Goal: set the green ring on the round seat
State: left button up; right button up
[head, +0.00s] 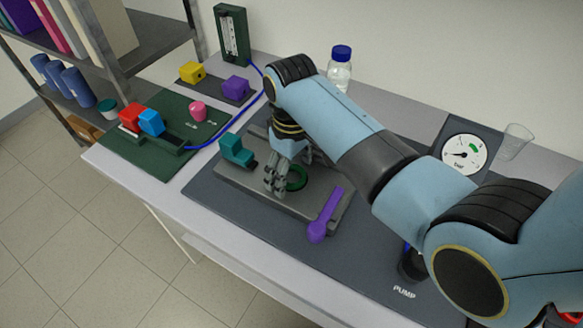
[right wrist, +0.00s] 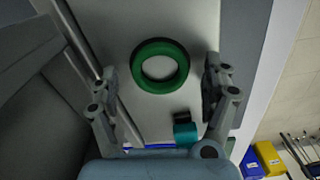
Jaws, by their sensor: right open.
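The green ring (head: 297,178) lies flat on or just above the grey plate (head: 262,192), partly behind my right gripper (head: 277,182) in the head view. In the right wrist view the ring (right wrist: 160,87) appears between the two spread fingers of my right gripper (right wrist: 161,70), with a clear gap on each side. The right gripper is open and empty, pointing down at the plate. I cannot make out the round seat; only grey surface shows through the ring's hole. My left gripper is in neither view.
A teal block (head: 236,150) and a purple lever (head: 325,216) stand on either side of the ring. A green board (head: 170,155) with red and blue blocks is at left. A gauge (head: 464,154), bottle (head: 340,72) and clear cup (head: 514,141) stand at the back.

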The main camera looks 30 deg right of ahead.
jog(key=shift+r, duration=0.1)
notch_tip(320, 180, up, 7)
jog(key=shift+r, duration=0.15)
dwell(0.3)
dwell(0.4)
